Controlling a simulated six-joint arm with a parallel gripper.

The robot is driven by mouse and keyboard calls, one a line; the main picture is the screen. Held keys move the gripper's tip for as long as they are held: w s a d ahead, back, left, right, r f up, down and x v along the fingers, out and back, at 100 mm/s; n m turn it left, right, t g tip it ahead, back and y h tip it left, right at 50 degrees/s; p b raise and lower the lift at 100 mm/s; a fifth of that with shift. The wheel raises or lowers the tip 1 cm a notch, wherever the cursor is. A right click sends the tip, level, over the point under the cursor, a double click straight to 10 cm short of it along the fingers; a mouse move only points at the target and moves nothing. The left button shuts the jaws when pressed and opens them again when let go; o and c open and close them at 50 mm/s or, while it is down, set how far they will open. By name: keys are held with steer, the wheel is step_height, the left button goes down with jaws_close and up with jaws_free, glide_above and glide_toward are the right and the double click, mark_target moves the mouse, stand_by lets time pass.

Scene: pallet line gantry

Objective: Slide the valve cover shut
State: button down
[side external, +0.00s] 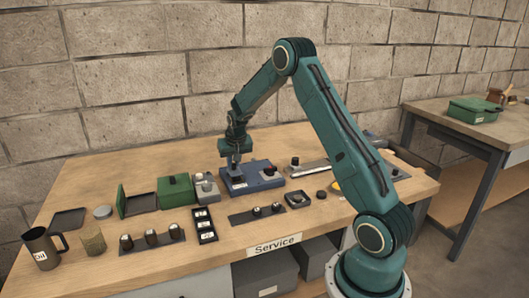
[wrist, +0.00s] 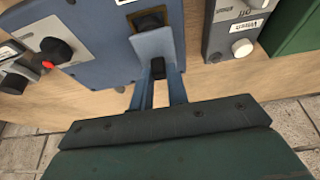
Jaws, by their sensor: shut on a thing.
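A blue valve box (side external: 262,181) stands on the wooden bench below my gripper (side external: 235,164). In the wrist view the box (wrist: 98,62) carries a lighter blue-grey sliding cover (wrist: 143,47) with a small black knob (wrist: 158,67). A dark square opening (wrist: 149,21) shows just beyond the cover's far edge, so the cover does not hide it. My gripper (wrist: 158,80) is shut on the knob, with one finger on each side. In the side view the cover and knob are largely hidden by the gripper.
A grey switch box (side external: 206,188) and a green box (side external: 176,191) stand close to the left of the valve box. A dark strip with knobs (side external: 242,218) lies in front. A black knob (wrist: 55,51) rises from the valve box top.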

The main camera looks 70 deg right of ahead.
steer(key=shift+s+a, duration=0.5)
steer(key=shift+s, duration=0.05)
steer(key=c, duration=1.4)
jaws_free()
steer(key=shift+o, duration=0.2)
steer(key=v, duration=1.4)
